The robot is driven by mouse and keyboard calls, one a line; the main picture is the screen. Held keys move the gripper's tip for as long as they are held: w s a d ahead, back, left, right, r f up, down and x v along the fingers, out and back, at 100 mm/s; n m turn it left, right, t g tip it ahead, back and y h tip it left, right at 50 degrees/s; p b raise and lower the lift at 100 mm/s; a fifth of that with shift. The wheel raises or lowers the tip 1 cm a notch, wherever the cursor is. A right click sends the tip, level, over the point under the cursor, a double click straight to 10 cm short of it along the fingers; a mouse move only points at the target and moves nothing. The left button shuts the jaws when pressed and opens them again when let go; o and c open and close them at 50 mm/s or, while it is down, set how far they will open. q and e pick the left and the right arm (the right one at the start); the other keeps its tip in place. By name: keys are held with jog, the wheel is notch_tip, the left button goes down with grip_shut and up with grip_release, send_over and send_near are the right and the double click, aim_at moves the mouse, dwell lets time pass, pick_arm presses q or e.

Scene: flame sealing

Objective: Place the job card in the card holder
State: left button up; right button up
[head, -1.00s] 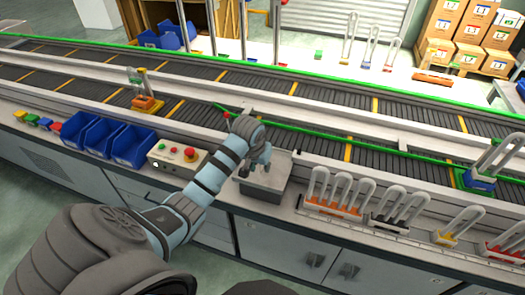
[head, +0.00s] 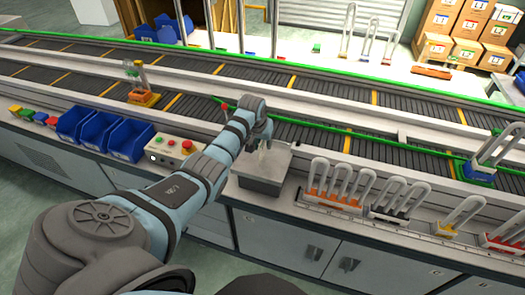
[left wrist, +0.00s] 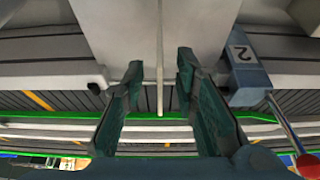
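My left gripper (head: 262,143) is over the grey box (head: 262,183) on the front bench, fingers pointing down. In the left wrist view its two green-lined fingers (left wrist: 158,82) stand apart, with a gap between them. A thin pale upright strip (left wrist: 160,60) shows between the fingers, with visible space on both sides. It may be the job card seen edge-on, but I cannot tell for sure. I cannot make out a card holder for certain. My right gripper is not in view.
Blue bins (head: 129,139) and a button box (head: 172,149) stand left of the grey box. Racks of clear tubes (head: 334,188) stand to its right. The conveyor (head: 310,135) runs behind. A blue-grey block marked 2 (left wrist: 247,70) is close beside the fingers in the left wrist view.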

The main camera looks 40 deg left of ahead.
pick_arm(q)
jog(key=shift+r, duration=0.1)
grip_shut()
